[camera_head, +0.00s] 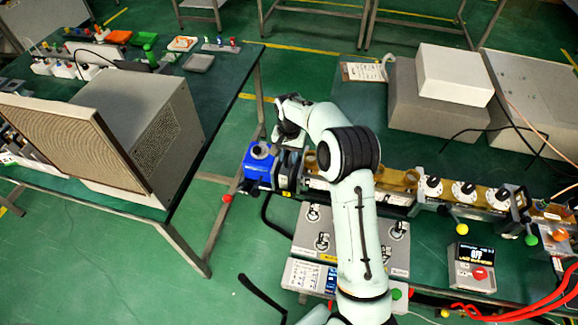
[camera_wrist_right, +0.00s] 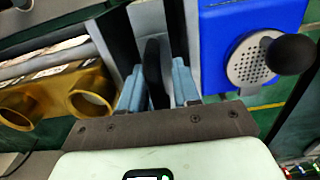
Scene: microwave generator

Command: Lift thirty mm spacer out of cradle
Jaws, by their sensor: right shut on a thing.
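My right gripper (camera_wrist_right: 157,88) has its two blue-grey fingers on either side of a dark, thin, rounded-edged piece, which I take to be the thirty mm spacer (camera_wrist_right: 153,65). It is shut on this piece. Grey plates stand close around the piece, and I cannot tell whether it still touches the cradle. In the head view the right gripper (camera_head: 289,152) is at the left end of the brass waveguide line, just right of the blue unit (camera_head: 258,165). The spacer is not clearly seen there. My left gripper is not in view.
The blue unit (camera_wrist_right: 235,50) with a round perforated plate and black knob is close on the right. Brass waveguide parts (camera_wrist_right: 62,90) with round openings are on the left. A large grey cabinet (camera_head: 150,130) stands on the left table. Red cables (camera_head: 520,305) lie at front right.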

